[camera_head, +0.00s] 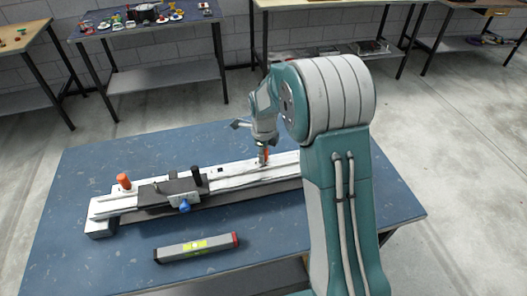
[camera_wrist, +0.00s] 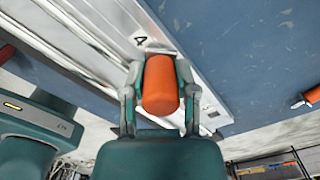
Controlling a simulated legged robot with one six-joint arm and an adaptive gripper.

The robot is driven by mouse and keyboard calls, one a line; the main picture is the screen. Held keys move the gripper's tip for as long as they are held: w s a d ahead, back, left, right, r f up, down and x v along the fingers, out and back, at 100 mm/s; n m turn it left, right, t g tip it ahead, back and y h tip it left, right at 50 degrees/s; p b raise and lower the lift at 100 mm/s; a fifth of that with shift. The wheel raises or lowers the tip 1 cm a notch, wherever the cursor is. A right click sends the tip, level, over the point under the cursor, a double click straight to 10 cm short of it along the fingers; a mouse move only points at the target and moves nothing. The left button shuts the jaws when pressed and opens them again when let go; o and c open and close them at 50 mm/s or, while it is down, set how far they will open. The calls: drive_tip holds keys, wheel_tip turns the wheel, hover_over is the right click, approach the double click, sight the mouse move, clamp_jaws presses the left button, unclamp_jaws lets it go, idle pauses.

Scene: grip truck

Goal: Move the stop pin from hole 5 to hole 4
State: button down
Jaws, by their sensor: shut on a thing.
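My gripper (camera_head: 263,160) is over the right part of a long pale metal rail (camera_head: 226,179). In the wrist view my gripper (camera_wrist: 159,88) is shut on the orange stop pin (camera_wrist: 161,84), with one finger on each side of its cylindrical head. A bit of the orange pin also shows between the fingers in the head view (camera_head: 266,153). A black "4" is printed on the rail (camera_wrist: 112,38), just beyond the pin head. The pin's lower end and the hole under it are hidden, so I cannot tell whether it is seated.
A dark carriage (camera_head: 160,190) with a black knob (camera_head: 196,175) and a blue knob (camera_head: 185,206) sits on the rail. An orange knob (camera_head: 124,181) stands at its left end. A spirit level (camera_head: 196,247) lies in front on the blue table (camera_head: 85,160).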

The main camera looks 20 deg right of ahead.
drive_tip(key=shift+f, duration=0.15)
drive_tip(key=shift+c, duration=1.5)
unclamp_jaws()
wheel_tip(320, 180, up, 12)
drive_tip(key=shift+f, duration=0.1)
drive_tip(key=s+r+n+t, duration=0.2)
drive_tip(key=s+r+n, duration=0.1)
drive_tip(key=s+n, duration=0.5)
drive_tip(key=s+r+n+t, duration=0.1)
drive_tip(key=s+r+n, duration=0.3)
drive_tip(key=s+n, duration=0.4)
drive_tip(key=s+r+n+t, duration=0.2)
drive_tip(key=s+r+n, duration=0.1)
drive_tip(key=s+n, duration=0.6)
drive_tip(key=s, duration=0.3)
drive_tip(key=shift+s+r+t, duration=0.15)
drive_tip(key=shift+r+t, duration=0.05)
drive_tip(key=shift+t, duration=0.1)
